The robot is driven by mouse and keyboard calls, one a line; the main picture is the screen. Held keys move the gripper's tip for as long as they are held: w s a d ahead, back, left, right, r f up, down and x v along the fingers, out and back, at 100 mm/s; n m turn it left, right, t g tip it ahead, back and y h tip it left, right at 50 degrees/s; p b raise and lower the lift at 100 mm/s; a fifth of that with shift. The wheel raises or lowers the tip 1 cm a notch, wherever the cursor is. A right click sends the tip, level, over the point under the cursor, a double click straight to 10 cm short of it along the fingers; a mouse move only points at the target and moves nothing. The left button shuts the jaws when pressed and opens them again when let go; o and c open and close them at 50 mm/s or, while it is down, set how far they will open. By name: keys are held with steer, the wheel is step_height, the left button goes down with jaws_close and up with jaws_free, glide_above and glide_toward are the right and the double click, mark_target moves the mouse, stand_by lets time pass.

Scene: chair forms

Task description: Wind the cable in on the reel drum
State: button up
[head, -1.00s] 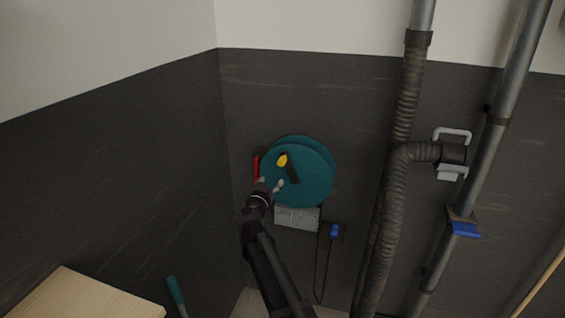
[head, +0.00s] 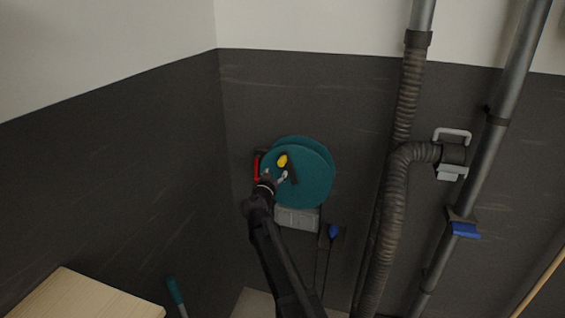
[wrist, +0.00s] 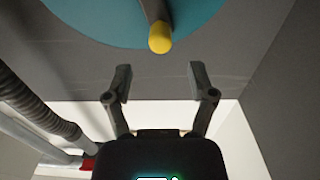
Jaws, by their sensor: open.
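The reel drum (head: 315,178) is a teal disc on the dark wall, with a second disc behind it. A crank with a yellow knob (head: 282,160) and a dark arm (head: 292,174) is on its face. In the wrist view the yellow knob (wrist: 160,38) is just beyond the fingertips, between their lines, and the teal drum (wrist: 95,22) fills the top. My gripper (head: 276,176) is in front of the drum's lower left part, near the knob. In the wrist view my gripper (wrist: 160,80) is open and empty. The cable (head: 317,265) hangs below the drum with a blue plug (head: 334,231).
A grey box (head: 297,218) sits under the drum and a red part (head: 257,168) at its left. A ribbed hose (head: 395,200) and a metal pipe (head: 478,170) run down the right. A wooden top (head: 85,295) is at lower left.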

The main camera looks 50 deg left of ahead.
mark_target(281, 165)
steer(key=x, duration=0.8)
steer(key=shift+w+a, duration=0.1)
steer(key=shift+w, duration=0.15)
jaws_close()
